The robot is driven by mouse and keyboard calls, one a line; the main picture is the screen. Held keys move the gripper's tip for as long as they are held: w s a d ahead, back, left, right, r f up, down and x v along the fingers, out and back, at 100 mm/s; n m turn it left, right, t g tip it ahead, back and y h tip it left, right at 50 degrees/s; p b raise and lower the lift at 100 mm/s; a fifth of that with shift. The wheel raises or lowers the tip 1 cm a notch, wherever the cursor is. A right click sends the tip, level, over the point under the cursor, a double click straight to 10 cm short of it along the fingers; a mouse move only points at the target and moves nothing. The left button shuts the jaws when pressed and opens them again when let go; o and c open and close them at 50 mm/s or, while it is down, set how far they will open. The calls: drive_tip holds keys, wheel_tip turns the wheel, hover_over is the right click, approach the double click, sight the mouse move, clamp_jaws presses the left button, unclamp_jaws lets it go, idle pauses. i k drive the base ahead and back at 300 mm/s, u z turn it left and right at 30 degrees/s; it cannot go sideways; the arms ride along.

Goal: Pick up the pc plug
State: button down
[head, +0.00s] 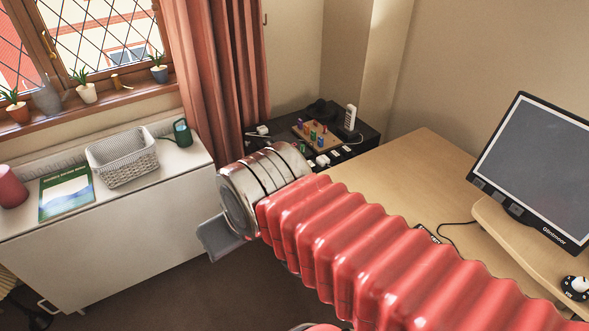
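Several small white plug-like pieces (323,160) sit at the front of the low black table in the back corner. They are too small for me to tell which is the pc plug, and my arm partly covers that table's front. My gripper (220,238) hangs beyond the metal rings at the end of my red ribbed arm, left of the black table and above the dark floor. Only a flat grey part of it shows. The rest is hidden behind the rings, so I cannot see whether it is open or holds anything.
The black table (368,142) also bears a white cordless phone (350,118) and a wooden board with coloured pieces (312,133). A wooden desk (420,165) with a monitor (535,170) stands right. A white cabinet (110,245) with a basket (122,160) stands left, beside a curtain (222,75).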

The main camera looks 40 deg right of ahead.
sight(314, 166)
drive_tip(key=u, duration=0.1)
drive_tip(key=i, duration=1.4)
drive_tip(key=z, duration=2.2)
drive_tip(key=i, duration=0.25)
drive_tip(key=z, duration=0.05)
